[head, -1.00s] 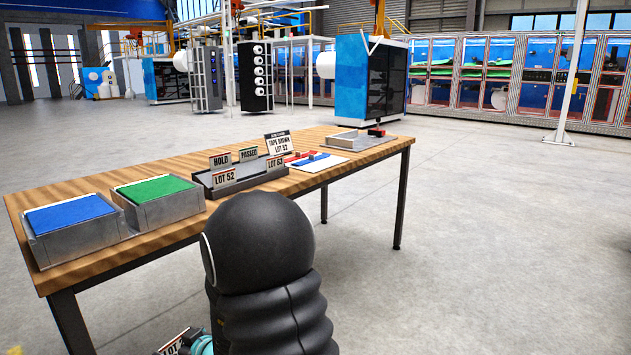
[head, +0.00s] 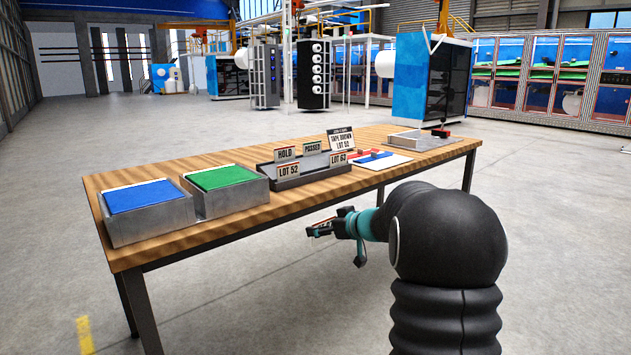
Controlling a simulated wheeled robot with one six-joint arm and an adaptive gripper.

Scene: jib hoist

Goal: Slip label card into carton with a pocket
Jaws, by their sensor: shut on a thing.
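My gripper (head: 338,227) is in front of the table's near edge, below the card rack. It is shut on a thin label card (head: 320,229), seen nearly edge-on, so its print cannot be read now. Other cards stand in the dark rack (head: 262,172) on the table: HOLD (head: 286,154), PASSED (head: 313,148), LOT 52 (head: 289,171) and LOT 63 (head: 338,159). A sign reading TAPE BROWN LOT 52 (head: 341,139) stands behind them. I see no carton with a pocket in this view.
The wooden table (head: 225,222) also bears a grey tray of blue sheets (head: 140,196), one of green sheets (head: 220,177), a white sheet with red and blue items (head: 385,162), and a shallow grey tray (head: 415,143). Open floor lies around it. A yellow floor mark (head: 85,335) is lower left.

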